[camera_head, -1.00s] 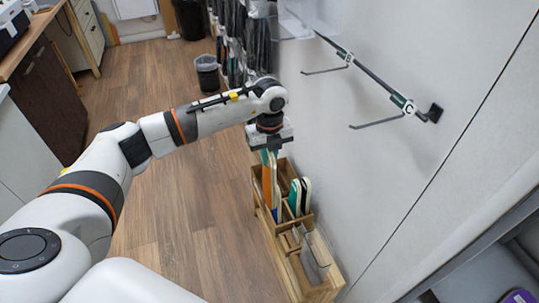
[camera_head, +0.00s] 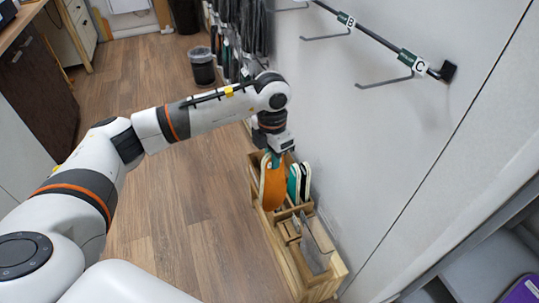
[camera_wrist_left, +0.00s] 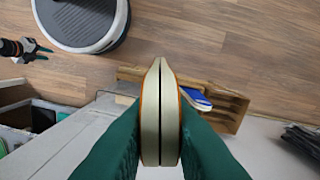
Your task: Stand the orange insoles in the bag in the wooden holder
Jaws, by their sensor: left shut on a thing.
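My left gripper (camera_head: 272,155) is shut on a pair of orange insoles (camera_head: 273,187), held upright over the far part of the wooden holder (camera_head: 327,272). In the left wrist view the pair (camera_wrist_left: 160,110) shows edge-on, two pale layers with orange edges, between the green fingers. I cannot tell whether its lower end is inside the holder or just above. Teal and white insoles (camera_head: 297,182) stand in the holder to its right. A bag around the orange pair cannot be made out. My right gripper (camera_wrist_left: 37,49) shows small and empty in the left wrist view, its fingers apart.
A grey flat piece (camera_head: 313,250) lies in the holder's near part. The holder stands on the floor along the white wall (camera_head: 420,120), which has metal hooks (camera_head: 385,80). A bin (camera_head: 202,67) stands further back. The wooden floor (camera_head: 190,230) to the left is clear.

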